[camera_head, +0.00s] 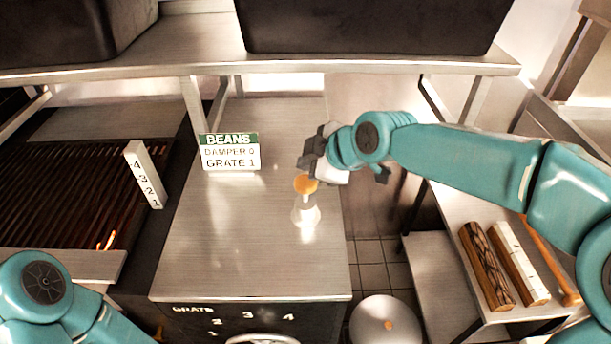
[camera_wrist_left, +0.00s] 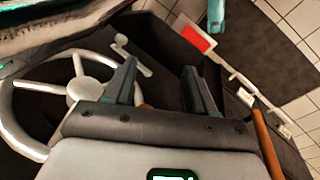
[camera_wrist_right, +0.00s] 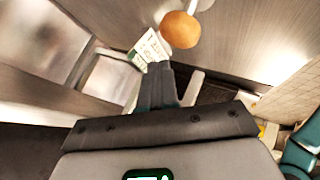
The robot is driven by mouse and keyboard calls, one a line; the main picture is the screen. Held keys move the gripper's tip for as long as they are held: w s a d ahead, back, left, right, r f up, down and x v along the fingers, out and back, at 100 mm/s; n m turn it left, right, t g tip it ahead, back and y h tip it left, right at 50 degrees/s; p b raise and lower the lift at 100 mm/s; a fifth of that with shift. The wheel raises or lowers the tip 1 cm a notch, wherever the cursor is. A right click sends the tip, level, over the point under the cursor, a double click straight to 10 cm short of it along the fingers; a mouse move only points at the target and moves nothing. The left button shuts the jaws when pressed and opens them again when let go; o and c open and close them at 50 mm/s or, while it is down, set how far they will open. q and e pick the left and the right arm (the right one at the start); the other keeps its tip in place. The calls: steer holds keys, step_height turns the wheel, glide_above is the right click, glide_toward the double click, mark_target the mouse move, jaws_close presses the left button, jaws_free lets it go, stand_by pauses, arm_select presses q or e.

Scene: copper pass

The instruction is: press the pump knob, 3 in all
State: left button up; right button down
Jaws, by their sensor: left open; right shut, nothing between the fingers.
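The pump knob (camera_head: 306,184) is an orange ball on a short pale stem. Its clear, shiny base (camera_head: 305,214) stands on the steel counter. My right gripper (camera_head: 310,158) is just behind and above the knob in the head view, shut and empty. In the right wrist view the knob (camera_wrist_right: 180,29) shows beyond the closed fingertips (camera_wrist_right: 158,72), apparently apart from them. My left gripper (camera_wrist_left: 160,78) is open and empty in the left wrist view, near a white handwheel (camera_wrist_left: 75,90). In the head view only the left arm shows, at the lower left.
A sign (camera_head: 231,152) reading "BEANS, DAMPER 0, GRATE 1" stands on the counter (camera_head: 240,260). A grill (camera_head: 70,190) with a numbered post (camera_head: 145,175) is at left. Split logs (camera_head: 486,265) lie on a right-hand shelf. A steel shelf (camera_head: 300,62) with dark bins crosses the back.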

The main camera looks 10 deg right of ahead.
mark_target(308, 183)
steer(key=shift+r+p, duration=1.1)
steer(key=shift+r, duration=0.9)
steer(key=shift+f, duration=0.1)
stand_by(0.8)
